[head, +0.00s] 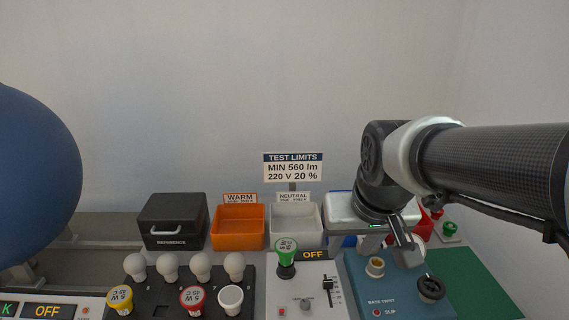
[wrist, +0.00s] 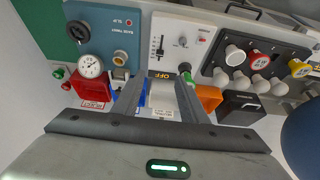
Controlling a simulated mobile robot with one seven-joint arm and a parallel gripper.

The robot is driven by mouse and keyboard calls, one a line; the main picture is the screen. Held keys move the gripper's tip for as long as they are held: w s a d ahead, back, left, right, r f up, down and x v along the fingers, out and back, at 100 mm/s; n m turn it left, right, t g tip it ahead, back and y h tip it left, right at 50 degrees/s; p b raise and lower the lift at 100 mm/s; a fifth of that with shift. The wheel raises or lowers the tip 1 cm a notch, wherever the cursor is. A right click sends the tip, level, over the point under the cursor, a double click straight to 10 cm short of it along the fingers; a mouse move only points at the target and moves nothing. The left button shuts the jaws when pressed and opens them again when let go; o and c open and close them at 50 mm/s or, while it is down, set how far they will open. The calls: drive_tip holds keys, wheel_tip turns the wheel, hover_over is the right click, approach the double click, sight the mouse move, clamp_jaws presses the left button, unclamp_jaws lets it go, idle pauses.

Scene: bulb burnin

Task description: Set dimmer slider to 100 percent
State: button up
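The dimmer slider (head: 328,284) is a black knob on a vertical slot with tick marks, on a white panel (head: 305,303). The knob sits toward the far end of its slot; its exact percent is too small to read. In the wrist view, the slider (wrist: 160,52) lies beyond the fingertips, roughly between them in the picture. My gripper (wrist: 160,78) is open and empty, its two dark fingers apart. In the head view, my gripper (head: 404,248) hangs to the right of the slider, over the teal base-twist unit, not touching the slider.
A green-topped bulb (head: 286,250) stands upright on the panel beside an OFF display (head: 313,254). A small knob (head: 305,303) is left of the slider. A black tray (head: 160,298) holds several bulbs. A teal unit (head: 385,295) with a dark knob (head: 431,288) is to the right.

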drive_tip(key=b, duration=0.3)
approach(328, 282)
drive_tip(key=b+x, duration=0.3)
drive_tip(key=x, duration=0.5)
drive_tip(key=shift+w+b, duration=0.1)
drive_tip(key=shift+b, duration=0.25)
clamp_jaws()
